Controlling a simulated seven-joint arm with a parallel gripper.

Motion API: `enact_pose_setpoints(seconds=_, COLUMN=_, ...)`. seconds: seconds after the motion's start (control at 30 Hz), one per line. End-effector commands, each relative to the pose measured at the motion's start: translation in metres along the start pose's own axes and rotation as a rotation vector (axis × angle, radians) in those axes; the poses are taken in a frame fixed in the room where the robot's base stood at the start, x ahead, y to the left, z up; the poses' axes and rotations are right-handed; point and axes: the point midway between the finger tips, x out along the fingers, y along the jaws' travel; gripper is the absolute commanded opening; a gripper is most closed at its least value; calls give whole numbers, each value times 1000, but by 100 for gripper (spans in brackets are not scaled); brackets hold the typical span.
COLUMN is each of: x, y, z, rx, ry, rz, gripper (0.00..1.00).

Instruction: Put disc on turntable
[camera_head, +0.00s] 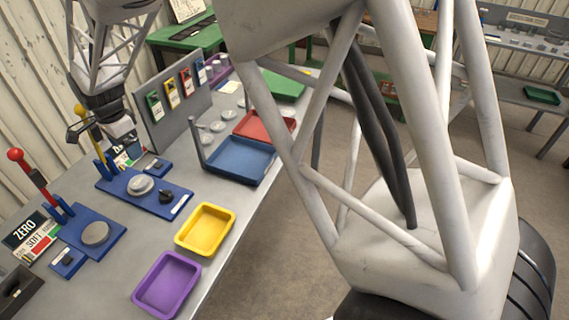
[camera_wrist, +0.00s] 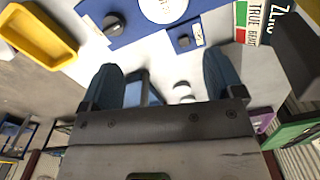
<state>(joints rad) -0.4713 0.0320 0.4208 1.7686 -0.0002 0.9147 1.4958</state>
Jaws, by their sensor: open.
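My gripper (camera_wrist: 162,72) is open, its two dark blue fingers wide apart with nothing held. In the head view, my gripper (camera_head: 98,133) hangs above the back of the bench, by a yellow lever. Two grey round plates sit on blue bases: one, a flat disc (camera_head: 95,233), at front left, the other, a stepped round plate (camera_head: 140,185), further back beside a black knob (camera_head: 166,197). I cannot tell which is the turntable. That second plate is partly visible in the wrist view (camera_wrist: 163,8). Small pale round pieces (camera_wrist: 182,88) lie between my fingers, apart from them.
Yellow (camera_head: 205,229), purple (camera_head: 166,284), blue (camera_head: 238,160) and red (camera_head: 264,126) trays line the bench's right side. A red-knobbed lever (camera_head: 32,178) and a yellow lever (camera_head: 88,128) stand at left. An upright grey panel (camera_head: 173,108) stands behind the blue tray.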

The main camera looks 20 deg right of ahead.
Motion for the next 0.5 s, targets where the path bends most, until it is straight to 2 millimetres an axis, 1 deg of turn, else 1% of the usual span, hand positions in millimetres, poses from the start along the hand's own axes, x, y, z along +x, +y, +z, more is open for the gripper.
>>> enact_pose_setpoints(seconds=0.17, x=-22, y=28, z=-20, rx=-57, ry=3, rz=-15, gripper=87)
enact_pose_setpoints(seconds=0.27, x=-40, y=52, z=-36, rx=-112, ry=7, rz=-29, gripper=87)
enact_pose_setpoints(seconds=0.4, x=-66, y=94, z=-59, rx=-201, ry=17, rz=-51, gripper=87)
enact_pose_setpoints(seconds=0.47, x=-75, y=113, z=-67, rx=-242, ry=22, rz=-59, gripper=87)
enact_pose_setpoints(seconds=0.5, x=-82, y=126, z=-73, rx=-267, ry=26, rz=-64, gripper=87)
